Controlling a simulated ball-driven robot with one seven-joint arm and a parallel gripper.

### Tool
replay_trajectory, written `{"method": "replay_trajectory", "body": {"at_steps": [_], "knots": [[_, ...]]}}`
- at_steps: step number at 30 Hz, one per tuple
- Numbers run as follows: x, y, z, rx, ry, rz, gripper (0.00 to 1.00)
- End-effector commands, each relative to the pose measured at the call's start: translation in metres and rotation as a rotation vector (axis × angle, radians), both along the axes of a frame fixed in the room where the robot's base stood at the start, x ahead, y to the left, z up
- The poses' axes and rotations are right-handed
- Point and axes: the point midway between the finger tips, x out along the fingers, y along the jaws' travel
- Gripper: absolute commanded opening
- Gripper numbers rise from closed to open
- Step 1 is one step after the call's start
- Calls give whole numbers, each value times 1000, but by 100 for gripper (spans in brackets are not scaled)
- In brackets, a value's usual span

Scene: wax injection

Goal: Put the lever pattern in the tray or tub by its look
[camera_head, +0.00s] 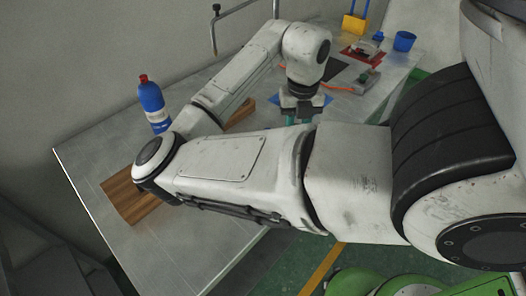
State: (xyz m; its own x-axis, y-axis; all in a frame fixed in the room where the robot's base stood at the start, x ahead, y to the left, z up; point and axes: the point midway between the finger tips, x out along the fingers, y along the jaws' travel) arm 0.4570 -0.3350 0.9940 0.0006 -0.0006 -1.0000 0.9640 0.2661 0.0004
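My gripper (302,112) points down over the metal table, in front of a blue flat piece (325,100) that shows partly around it. Small teal bits show at its lower end; I cannot tell whether they belong to the gripper or to a pattern. My arm hides the fingertips, so the opening does not show. I cannot make out the lever pattern for sure. A red tray or mat (347,53) with small things on it lies at the back right. A blue tub (404,41) stands to its right.
A blue bottle with a red cap (151,104) stands at the table's left. A wooden board (128,198) lies partly behind my arm. A grey device (366,83) with an orange hose, a dark mat (346,72) and a yellow-and-blue item (353,22) occupy the back right.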

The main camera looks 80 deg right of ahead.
Motion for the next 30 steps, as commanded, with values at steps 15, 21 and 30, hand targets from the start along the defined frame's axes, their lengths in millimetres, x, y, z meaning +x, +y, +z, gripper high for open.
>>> {"method": "replay_trajectory", "body": {"at_steps": [15, 21, 30], "knots": [[74, -2, -63, 1, 1, 1, 3], [83, -2, -74, 2, 1, 3, 3], [84, -2, -106, 0, 0, 1, 3]]}}
